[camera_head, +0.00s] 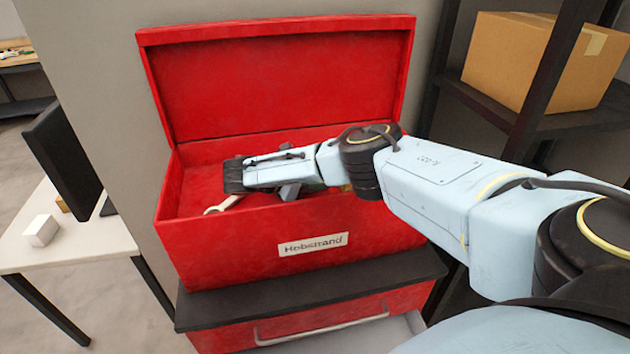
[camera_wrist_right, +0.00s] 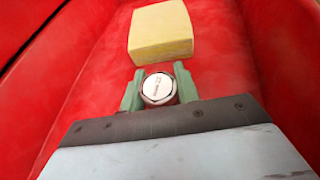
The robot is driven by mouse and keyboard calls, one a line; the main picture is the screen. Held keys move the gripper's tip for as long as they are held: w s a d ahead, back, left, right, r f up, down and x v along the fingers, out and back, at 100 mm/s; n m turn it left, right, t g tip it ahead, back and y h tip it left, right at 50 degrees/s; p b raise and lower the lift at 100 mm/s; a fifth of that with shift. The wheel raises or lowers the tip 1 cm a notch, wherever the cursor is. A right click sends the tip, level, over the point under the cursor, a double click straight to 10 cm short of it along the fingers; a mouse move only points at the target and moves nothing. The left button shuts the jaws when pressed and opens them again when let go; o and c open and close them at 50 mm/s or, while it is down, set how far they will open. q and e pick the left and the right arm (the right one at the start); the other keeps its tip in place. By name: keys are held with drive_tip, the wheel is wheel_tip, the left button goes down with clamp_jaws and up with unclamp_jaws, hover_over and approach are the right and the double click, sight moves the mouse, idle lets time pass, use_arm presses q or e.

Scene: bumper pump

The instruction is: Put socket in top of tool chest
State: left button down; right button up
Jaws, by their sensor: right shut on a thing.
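The red tool chest (camera_head: 215,247) stands in the middle of the head view with its lid raised, so its top compartment is open. My right arm reaches in from the right, and its wrist is over the compartment. In the right wrist view my right gripper (camera_wrist_right: 158,92) is shut on the socket (camera_wrist_right: 159,88), a round silver piece between the greenish fingers. Red chest surfaces surround it there. In the head view the socket and the fingertips are hidden behind the wrist. My left gripper is not in view.
A yellow block (camera_wrist_right: 161,32) lies in the chest just beyond the fingers. A wrench (camera_head: 224,204) lies in the compartment. A shelf with a cardboard box (camera_head: 520,62) stands at right, a white table (camera_head: 75,240) at left.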

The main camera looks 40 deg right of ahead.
drive_tip(key=shift+f, duration=0.2)
drive_tip(key=shift+f, duration=0.1)
drive_tip(key=o, duration=1)
drive_tip(key=shift+o, duration=0.2)
drive_tip(key=shift+a, duration=0.1)
drive_tip(key=v, duration=1.1)
drive_tip(key=shift+w+a+r, duration=0.1)
drive_tip(key=shift+a+r, duration=0.15)
drive_tip(key=shift+a, duration=0.1)
